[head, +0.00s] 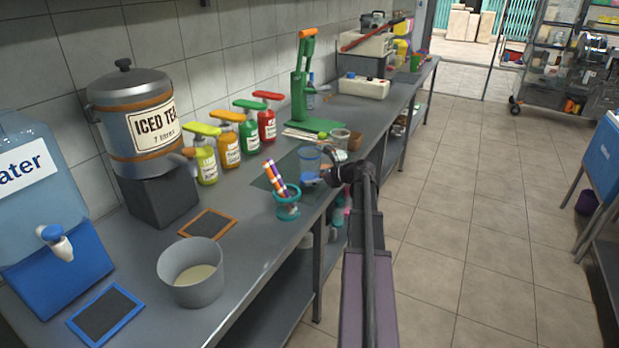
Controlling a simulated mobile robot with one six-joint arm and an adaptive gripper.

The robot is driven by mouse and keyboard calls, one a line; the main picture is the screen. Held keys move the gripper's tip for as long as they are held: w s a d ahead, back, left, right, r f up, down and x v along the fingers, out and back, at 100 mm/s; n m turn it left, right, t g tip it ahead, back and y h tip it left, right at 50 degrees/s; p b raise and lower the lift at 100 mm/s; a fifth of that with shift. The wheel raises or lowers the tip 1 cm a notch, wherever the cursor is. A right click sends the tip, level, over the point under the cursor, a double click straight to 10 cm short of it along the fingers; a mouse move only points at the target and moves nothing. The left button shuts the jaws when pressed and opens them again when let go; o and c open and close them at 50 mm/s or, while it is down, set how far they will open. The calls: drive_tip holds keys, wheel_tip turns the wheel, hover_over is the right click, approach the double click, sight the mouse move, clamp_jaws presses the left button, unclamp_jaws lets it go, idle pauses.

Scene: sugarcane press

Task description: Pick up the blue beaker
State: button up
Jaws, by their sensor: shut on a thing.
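The blue beaker (309,157) is a small, see-through blue cup, upright over the dark green mat at the counter's right edge. A darker blue part shows at its lower side. My gripper (322,178) reaches in from the right and is shut at the beaker's lower right side, holding it. The fingertips are small and partly hidden, and I cannot tell whether the beaker's base touches the mat.
A teal cup with striped straws (288,204) stands just in front. A dark green mat (262,181) lies beneath. A clear container (340,139) and green press (303,90) stand behind. A grey pot (191,283) is nearer.

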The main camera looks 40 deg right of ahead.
drive_tip(key=s+d+r+p, duration=0.1)
drive_tip(key=s+d, duration=0.7)
drive_tip(key=s, duration=0.4)
drive_tip(key=shift+s+r, duration=0.1)
idle(0.4)
